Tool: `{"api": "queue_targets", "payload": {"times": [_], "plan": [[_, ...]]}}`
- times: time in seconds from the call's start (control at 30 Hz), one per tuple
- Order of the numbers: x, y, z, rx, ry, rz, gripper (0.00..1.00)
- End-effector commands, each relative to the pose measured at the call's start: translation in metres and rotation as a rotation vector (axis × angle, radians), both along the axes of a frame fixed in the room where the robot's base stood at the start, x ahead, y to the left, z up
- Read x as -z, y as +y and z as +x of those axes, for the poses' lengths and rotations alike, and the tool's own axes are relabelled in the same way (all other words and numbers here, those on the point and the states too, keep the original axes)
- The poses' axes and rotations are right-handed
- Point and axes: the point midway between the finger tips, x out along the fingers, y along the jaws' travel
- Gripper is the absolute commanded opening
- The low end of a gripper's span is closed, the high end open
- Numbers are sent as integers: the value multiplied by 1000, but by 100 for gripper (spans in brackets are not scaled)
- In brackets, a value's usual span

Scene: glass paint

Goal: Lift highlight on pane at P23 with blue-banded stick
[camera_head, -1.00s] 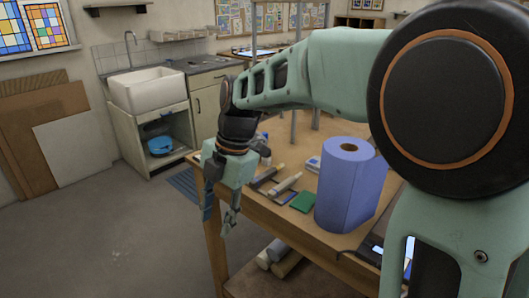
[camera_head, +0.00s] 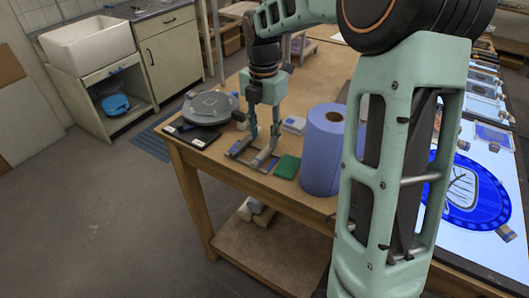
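My gripper (camera_head: 262,145) points down over the wooden table, its two fingers apart. The fingertips are at or just above a small rack (camera_head: 240,157) with stick-like tools. I cannot tell which tool has a blue band, or whether anything is between the fingers. A blue painted round pane (camera_head: 466,192) with a pale middle and dark lines lies on the lit light table (camera_head: 505,262) at right. My arm hides its left part. No P23 mark is readable.
A blue paper roll (camera_head: 322,150) stands right of my gripper, with a green pad (camera_head: 287,167) between them. A round grey turntable-like disc (camera_head: 210,107) lies to the left, and a small white box (camera_head: 294,125) behind. Small blocks (camera_head: 507,233) rest beside the pane.

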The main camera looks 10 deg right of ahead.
Motion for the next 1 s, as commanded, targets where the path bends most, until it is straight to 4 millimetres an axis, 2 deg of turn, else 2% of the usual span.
{"api": "queue_targets", "payload": {"times": [0.17, 0.4, 0.7, 1.0], "plan": [[15, -2, 1, 1, 2, 1, 36], [49, -5, 4, 0, 2, 1, 36], [54, -5, 4, 1, -1, 1, 36], [54, -5, 4, 1, -1, 1, 4]]}}
